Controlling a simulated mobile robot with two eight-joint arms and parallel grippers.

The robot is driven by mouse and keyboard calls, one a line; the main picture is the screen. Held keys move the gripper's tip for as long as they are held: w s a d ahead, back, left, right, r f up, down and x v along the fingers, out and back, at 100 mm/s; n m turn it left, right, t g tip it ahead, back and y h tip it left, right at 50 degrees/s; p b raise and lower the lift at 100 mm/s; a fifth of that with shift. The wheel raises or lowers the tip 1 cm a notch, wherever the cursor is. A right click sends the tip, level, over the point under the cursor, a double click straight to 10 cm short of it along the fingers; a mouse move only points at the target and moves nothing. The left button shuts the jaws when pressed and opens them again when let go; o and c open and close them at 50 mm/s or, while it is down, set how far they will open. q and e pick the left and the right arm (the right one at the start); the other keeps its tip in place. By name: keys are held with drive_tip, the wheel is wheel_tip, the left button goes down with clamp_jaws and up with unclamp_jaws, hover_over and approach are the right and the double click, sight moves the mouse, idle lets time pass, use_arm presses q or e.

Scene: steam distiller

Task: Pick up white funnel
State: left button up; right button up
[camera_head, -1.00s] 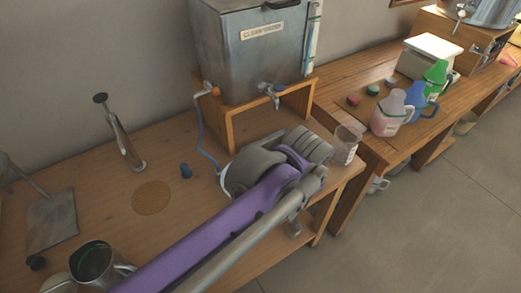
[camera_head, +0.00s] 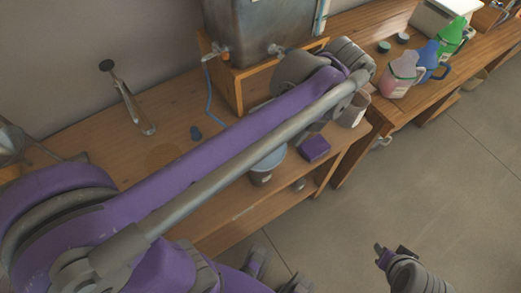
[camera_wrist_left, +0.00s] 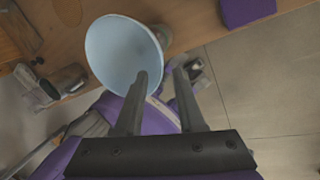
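The funnel (camera_wrist_left: 123,52), pale bluish white, shows its wide mouth in the left wrist view. In the head view the funnel (camera_head: 268,160) stands near the table's front edge, below my left arm. My left gripper (camera_wrist_left: 161,72) is open in the left wrist view, with one finger over the funnel's mouth and the other beyond its right rim. Whether either finger touches it I cannot tell. In the head view my left arm hides much of this area. My right gripper (camera_head: 390,252) is at the lower right over the floor, small, with its fingers apart and empty.
The metal water tank (camera_head: 255,30) stands on a wooden stand behind my arm. Pink (camera_head: 400,75), blue and green jugs stand on the right bench. The floor in front is clear.

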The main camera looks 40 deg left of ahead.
sight(283, 147)
use_arm(q)
drive_tip(key=x, duration=0.4)
drive_tip(key=shift+s+a+f, duration=0.1)
drive_tip(key=shift+a+f, duration=0.05)
drive_tip(key=shift+f, duration=0.2)
clamp_jaws()
idle(1.1)
